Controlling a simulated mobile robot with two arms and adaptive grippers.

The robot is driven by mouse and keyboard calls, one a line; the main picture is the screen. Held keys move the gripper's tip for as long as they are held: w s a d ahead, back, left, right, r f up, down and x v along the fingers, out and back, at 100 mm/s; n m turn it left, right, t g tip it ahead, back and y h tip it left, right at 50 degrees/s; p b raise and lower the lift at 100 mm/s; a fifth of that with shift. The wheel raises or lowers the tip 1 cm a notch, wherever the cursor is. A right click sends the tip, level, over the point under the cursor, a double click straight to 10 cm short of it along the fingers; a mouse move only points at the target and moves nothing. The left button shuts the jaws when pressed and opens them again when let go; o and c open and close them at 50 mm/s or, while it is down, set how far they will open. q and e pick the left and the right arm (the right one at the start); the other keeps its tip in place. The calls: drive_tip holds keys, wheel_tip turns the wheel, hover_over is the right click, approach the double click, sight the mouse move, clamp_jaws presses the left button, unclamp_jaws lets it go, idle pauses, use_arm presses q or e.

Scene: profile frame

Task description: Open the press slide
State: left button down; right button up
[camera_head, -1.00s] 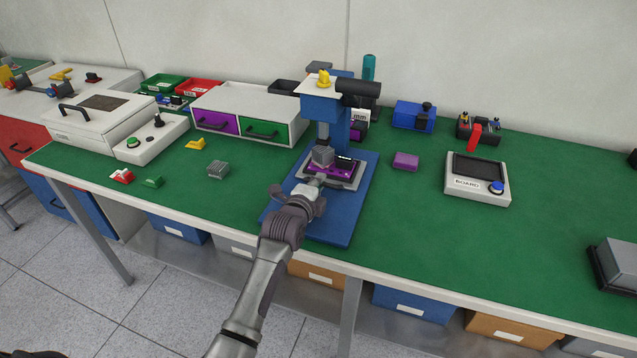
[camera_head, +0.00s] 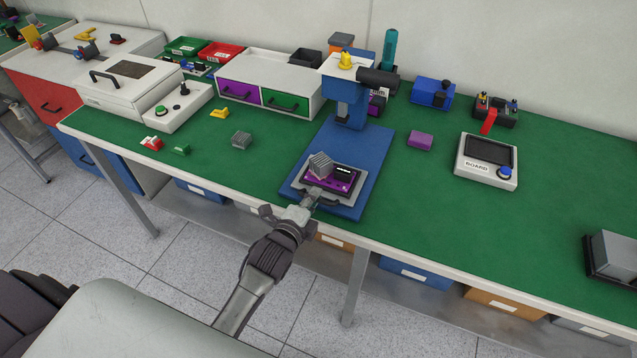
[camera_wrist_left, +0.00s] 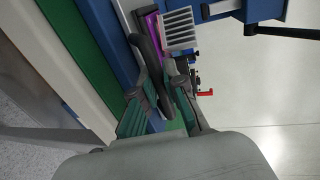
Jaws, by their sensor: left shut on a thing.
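The blue press (camera_head: 358,150) stands on the green bench. Its slide (camera_head: 347,201) is a grey plate at the front of the blue base, out from under the press head (camera_head: 347,90). A purple board (camera_head: 343,180) with a grey finned block (camera_head: 320,163) and a black part lies on the slide. My left gripper (camera_head: 312,198) is shut on the slide's handle at the front edge of the bench. In the left wrist view the fingers (camera_wrist_left: 165,95) close around a dark bar (camera_wrist_left: 144,50), beside the purple board and the finned block (camera_wrist_left: 179,29). My right gripper is not in view.
Left of the press are a small grey finned block (camera_head: 241,139), a yellow part (camera_head: 219,112) and a drawer unit (camera_head: 268,85). On the right are a purple block (camera_head: 420,140) and a board tester (camera_head: 487,163). The bench right of the press base is mostly clear.

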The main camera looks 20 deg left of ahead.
use_arm(q)
drive_tip(key=c, duration=1.5)
unclamp_jaws()
drive_tip(key=v, duration=1.2)
drive_tip(key=shift+f, duration=0.1)
